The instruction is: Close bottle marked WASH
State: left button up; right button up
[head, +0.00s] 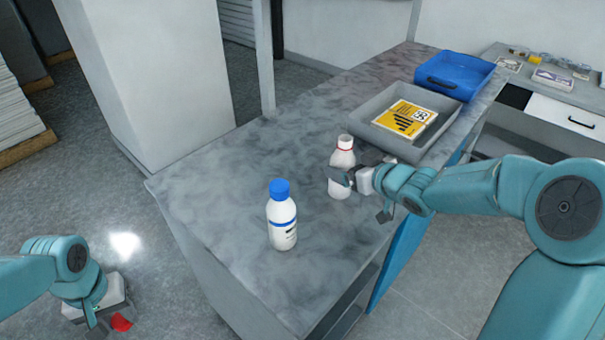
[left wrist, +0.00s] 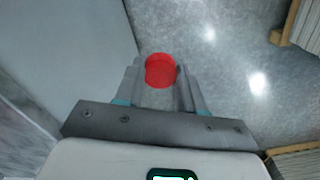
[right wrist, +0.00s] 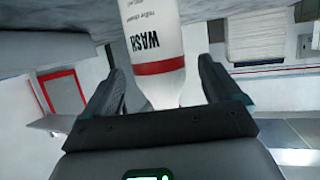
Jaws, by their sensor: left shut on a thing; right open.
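The white bottle marked WASH (right wrist: 152,30) stands on the grey worktop; it also shows in the head view (head: 342,161) with a red ring near its top and no cap on it. Its label reads upside down in the right wrist view. My right gripper (head: 362,195) is open, with its fingers on either side of the bottle. My left gripper (head: 108,326) is shut on a red cap (left wrist: 160,71), low at the left, off the worktop and above the floor. The cap also shows in the head view (head: 121,322).
A second white bottle (head: 282,232) with a blue cap stands nearer on the worktop (head: 225,190). The worktop's left part is clear.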

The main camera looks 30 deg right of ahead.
pick_arm(q)
jog(key=shift+w, duration=0.1)
pick_arm(e)
jog(key=x, duration=0.5)
jog(key=shift+s, duration=0.1)
pick_arm(q)
jog(key=shift+r, duration=0.1)
pick_arm(e)
jog(key=shift+s, duration=0.15)
jog(key=c, duration=0.8)
jog(key=shift+r, duration=0.1)
jog(key=c, duration=0.8)
